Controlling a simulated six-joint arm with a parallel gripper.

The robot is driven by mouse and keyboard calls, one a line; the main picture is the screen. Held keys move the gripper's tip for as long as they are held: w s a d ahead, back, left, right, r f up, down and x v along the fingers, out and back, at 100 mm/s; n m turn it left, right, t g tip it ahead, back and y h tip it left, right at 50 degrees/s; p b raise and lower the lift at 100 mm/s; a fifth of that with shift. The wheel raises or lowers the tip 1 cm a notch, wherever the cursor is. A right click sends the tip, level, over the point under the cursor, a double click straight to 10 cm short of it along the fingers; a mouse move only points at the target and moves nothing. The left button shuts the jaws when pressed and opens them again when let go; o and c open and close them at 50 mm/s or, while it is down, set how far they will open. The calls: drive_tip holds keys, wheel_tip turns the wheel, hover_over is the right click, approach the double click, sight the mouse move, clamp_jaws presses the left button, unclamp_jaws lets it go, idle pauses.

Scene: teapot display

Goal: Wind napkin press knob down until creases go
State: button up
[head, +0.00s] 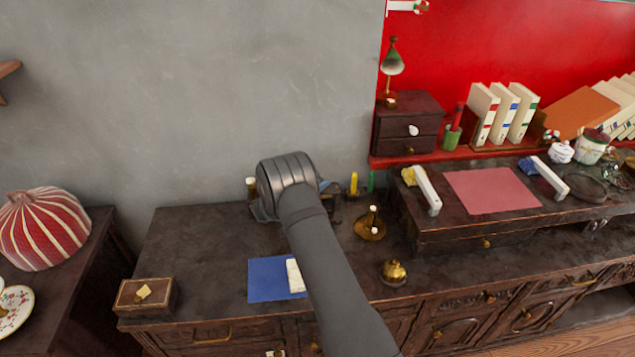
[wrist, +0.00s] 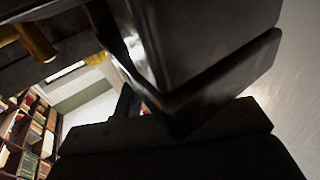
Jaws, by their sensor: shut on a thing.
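My gripper (wrist: 185,85) shows in the wrist view as large dark parts close to the camera. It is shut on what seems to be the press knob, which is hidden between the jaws. In the head view my wrist covers the gripper at the back of the dark wooden sideboard (head: 200,255), by the grey wall. Small dark metal parts show beside the wrist; I cannot tell whether they belong to the press or to my gripper. The napkin and its creases cannot be made out there.
A blue cloth (head: 268,280) lies left of my forearm, with a white object (head: 295,276) on it. A brass candlestick (head: 370,228) and brass bell (head: 393,273) stand to the right. A wooden box (head: 146,297) is at front left.

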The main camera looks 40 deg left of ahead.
drive_tip(key=shift+m+g+h, duration=0.5)
drive_tip(key=shift+m+h, duration=0.4)
drive_tip(key=shift+h, duration=0.5)
drive_tip(key=shift+r, duration=0.1)
drive_tip(key=o, duration=1)
